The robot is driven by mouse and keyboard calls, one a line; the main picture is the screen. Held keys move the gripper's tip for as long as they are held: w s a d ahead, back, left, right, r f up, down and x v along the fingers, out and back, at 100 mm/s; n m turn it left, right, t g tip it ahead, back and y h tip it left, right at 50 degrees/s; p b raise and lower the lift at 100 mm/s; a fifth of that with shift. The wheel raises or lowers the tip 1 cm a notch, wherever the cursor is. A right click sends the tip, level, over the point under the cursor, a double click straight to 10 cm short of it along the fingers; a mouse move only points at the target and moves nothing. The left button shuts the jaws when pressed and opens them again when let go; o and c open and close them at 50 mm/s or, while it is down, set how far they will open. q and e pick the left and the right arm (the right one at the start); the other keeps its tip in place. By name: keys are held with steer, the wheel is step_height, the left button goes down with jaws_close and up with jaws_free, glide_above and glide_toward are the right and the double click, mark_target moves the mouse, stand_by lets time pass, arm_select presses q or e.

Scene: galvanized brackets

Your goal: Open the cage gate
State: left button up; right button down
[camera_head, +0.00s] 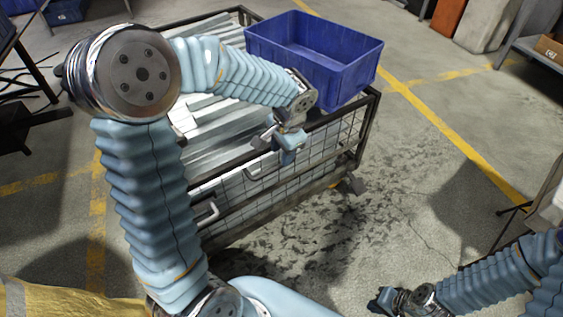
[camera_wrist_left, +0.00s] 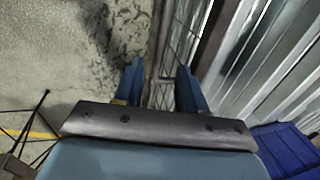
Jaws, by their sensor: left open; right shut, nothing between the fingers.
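A dark-framed wire-mesh cage (camera_head: 375,101) stands in the middle of the head view. Its near side is a mesh gate panel (camera_head: 335,146), which looks upright and in line with the frame. My left gripper (camera_head: 284,148) is open at the upper edge of the near side. In the left wrist view, a bent grey bar (camera_wrist_left: 161,50) runs between the open fingers of my left gripper (camera_wrist_left: 158,76); contact cannot be told. My right gripper (camera_head: 381,302) is shut and empty, low over the floor.
Long galvanized brackets (camera_head: 205,150) fill the cage. A blue crate (camera_head: 335,75) sits on top at its back right. My left arm hides the cage's left part. Open concrete floor (camera_head: 400,190) with yellow lines lies right of the cage. Shelving (camera_head: 525,50) stands at the far right.

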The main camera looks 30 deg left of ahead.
mark_target(279, 166)
arm_select(q)
steer(key=f, duration=0.3)
steer(key=a+f, duration=0.1)
steer(key=f, duration=0.1)
steer(key=shift+w+f, duration=0.25)
steer(key=shift+f, duration=0.05)
jaws_close()
